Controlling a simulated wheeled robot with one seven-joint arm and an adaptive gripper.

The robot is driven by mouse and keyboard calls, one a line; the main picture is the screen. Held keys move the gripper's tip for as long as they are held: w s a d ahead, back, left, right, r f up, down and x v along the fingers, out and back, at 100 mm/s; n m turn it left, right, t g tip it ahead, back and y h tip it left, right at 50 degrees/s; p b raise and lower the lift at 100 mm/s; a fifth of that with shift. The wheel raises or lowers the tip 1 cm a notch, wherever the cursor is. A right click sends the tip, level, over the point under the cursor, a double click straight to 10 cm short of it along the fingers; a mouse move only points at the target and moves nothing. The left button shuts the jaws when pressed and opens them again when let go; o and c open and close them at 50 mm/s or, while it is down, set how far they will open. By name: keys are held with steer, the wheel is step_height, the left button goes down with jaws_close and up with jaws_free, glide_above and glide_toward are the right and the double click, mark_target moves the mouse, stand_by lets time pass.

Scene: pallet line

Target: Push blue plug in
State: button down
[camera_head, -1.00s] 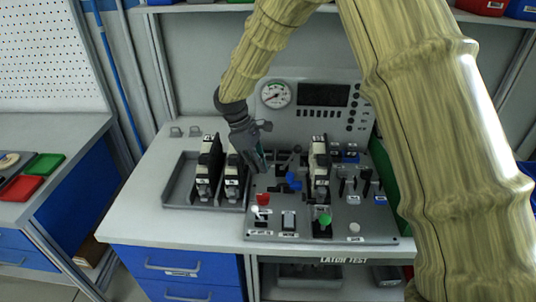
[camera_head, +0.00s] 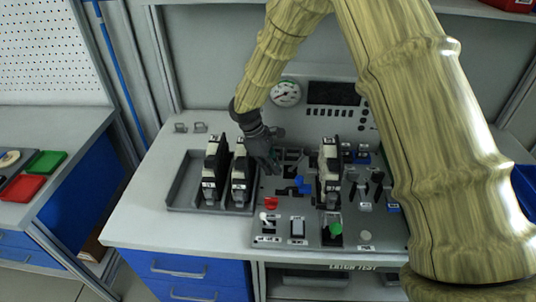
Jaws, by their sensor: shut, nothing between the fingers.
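A blue plug-like part (camera_head: 303,186) sits on the grey test panel (camera_head: 377,224), near its middle. I cannot tell how deep it is seated. My gripper (camera_head: 270,171) is shut and empty, pointing down over the panel's left part. It is to the left of the blue part and apart from it in the picture. A red knob (camera_head: 271,203) is just below my gripper, and a green knob (camera_head: 336,228) is at the front of the panel.
A grey tray (camera_head: 180,184) with two black-and-white modules (camera_head: 213,172) stands left of the panel. A similar module (camera_head: 329,172) stands upright on the panel, right of the blue part. A round gauge (camera_head: 285,93) is behind. The bench's left front is clear.

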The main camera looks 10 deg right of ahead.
mark_target(293, 187)
steer(key=shift+w+d+f+p, duration=0.2)
steer(key=shift+d+f+p, duration=0.35)
steer(key=shift+d+f, duration=0.35)
steer(key=s+d, duration=0.1)
steer(key=s+d+r, duration=0.1)
steer(key=shift+s+p, duration=0.4)
steer(key=shift+w+f, duration=0.45)
steer(key=shift+w, duration=0.1)
steer(key=shift+s+d+r, duration=0.25)
steer(key=shift+s, duration=0.1)
steer(key=shift+s+d+f, duration=0.1)
steer(key=shift+s+d, duration=0.05)
steer(key=shift+d, duration=0.55)
steer(key=shift+s+d, duration=0.15)
steer(key=shift+d, duration=0.55)
steer(key=shift+a, duration=0.15)
steer(key=w+a, duration=0.1)
steer(key=w+a+p, duration=0.1)
steer(key=a, duration=0.1)
steer(key=shift+w+a, duration=0.2)
steer(key=shift+a, duration=0.1)
steer(key=b+v, duration=0.3)
steer(key=v, duration=0.6)
steer(key=shift+r, duration=0.45)
